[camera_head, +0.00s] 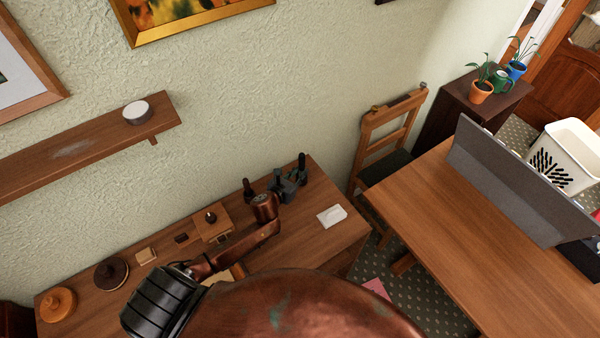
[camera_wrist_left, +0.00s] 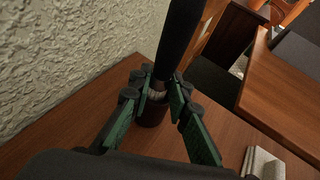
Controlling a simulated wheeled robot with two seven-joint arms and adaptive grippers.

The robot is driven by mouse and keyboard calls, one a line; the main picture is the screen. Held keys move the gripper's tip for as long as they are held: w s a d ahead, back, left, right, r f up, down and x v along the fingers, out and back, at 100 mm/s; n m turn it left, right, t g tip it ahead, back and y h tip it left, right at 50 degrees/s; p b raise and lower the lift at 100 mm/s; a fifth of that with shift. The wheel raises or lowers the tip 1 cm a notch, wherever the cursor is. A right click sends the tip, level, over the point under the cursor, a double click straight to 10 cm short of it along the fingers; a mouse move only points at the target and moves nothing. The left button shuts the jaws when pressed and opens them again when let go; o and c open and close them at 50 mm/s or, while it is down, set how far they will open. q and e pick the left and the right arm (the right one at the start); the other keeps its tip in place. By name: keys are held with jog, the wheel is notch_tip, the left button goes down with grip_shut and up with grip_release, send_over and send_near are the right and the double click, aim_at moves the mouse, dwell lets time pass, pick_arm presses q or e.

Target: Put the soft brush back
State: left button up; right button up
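The soft brush (camera_wrist_left: 180,38) is upright with a slight tilt in the left wrist view. It has a thick black handle, a pale band and a dark brown lower end (camera_wrist_left: 152,114). I cannot tell whether that end is bristles or a small holder. My left gripper (camera_wrist_left: 160,92) has its green-padded fingers closed around the brush near the pale band. In the head view my left gripper (camera_head: 287,184) is over the back right of the desk, with the black handle (camera_head: 302,161) standing up beside it. My right gripper is out of view.
The wooden desk (camera_head: 342,240) bears a white block (camera_head: 332,215), a dark upright object (camera_head: 249,189), a wooden stand (camera_head: 212,224) and round lidded pieces (camera_head: 58,304). The textured wall is close behind. A chair (camera_head: 385,140) and a larger table (camera_head: 450,235) are to the right.

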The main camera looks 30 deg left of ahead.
pick_arm(q)
jog(key=o, duration=0.4)
jog(key=shift+s+f, duration=0.2)
jog(key=shift+f, duration=0.5)
jog(key=shift+r+p, duration=0.35)
jog(key=shift+r, duration=0.15)
jog(key=v, duration=0.6)
jog(key=r+v, duration=0.1)
jog(key=v, duration=0.5)
jog(key=shift+w+p, duration=0.2)
jog(key=shift+p, duration=0.15)
